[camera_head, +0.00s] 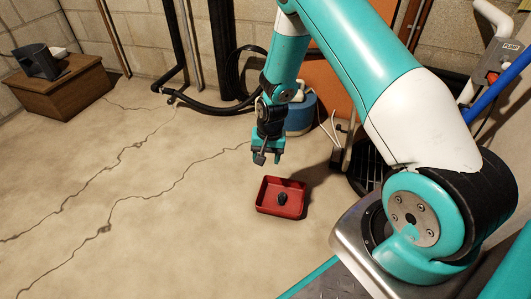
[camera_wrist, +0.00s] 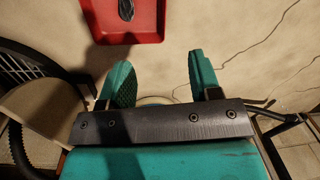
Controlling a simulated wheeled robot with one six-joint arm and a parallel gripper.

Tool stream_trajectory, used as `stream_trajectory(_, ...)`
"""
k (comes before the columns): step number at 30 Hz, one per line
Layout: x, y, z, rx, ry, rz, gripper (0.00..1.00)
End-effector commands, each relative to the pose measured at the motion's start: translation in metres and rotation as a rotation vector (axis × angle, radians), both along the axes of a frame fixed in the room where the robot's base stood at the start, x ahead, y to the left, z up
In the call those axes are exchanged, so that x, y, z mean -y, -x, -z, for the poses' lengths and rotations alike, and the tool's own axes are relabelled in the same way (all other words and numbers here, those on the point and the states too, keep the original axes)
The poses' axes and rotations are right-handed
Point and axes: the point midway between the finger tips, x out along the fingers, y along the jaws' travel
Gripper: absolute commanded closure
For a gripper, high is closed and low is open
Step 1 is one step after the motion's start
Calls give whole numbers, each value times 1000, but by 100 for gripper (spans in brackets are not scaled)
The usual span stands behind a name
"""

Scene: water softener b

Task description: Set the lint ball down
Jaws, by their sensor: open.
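The lint ball (camera_head: 282,198) is a small dark lump lying inside a red tray (camera_head: 265,192) on the floor. In the wrist view the dark lint ball (camera_wrist: 126,10) shows at the top edge, partly cut off, inside the red tray (camera_wrist: 155,22). My gripper (camera_head: 267,158) is above the floor, a little behind and left of the tray in the head view, apart from the lint ball. In the wrist view its two teal fingers (camera_wrist: 163,82) stand apart with nothing between them.
A wooden box (camera_head: 60,88) with a dark object on top stands at the far left. A blue container (camera_head: 300,115), black hoses (camera_head: 205,107) and a dark floor grate (camera_head: 368,170) are near the arm. The cracked concrete floor left of the tray is clear.

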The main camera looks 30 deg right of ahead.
Motion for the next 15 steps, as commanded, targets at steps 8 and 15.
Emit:
stream_trajectory(8, -101, 39, -184, 99, -120, -445, 42)
stream_trajectory(15, -159, 143, -290, 179, -193, -866, 42)
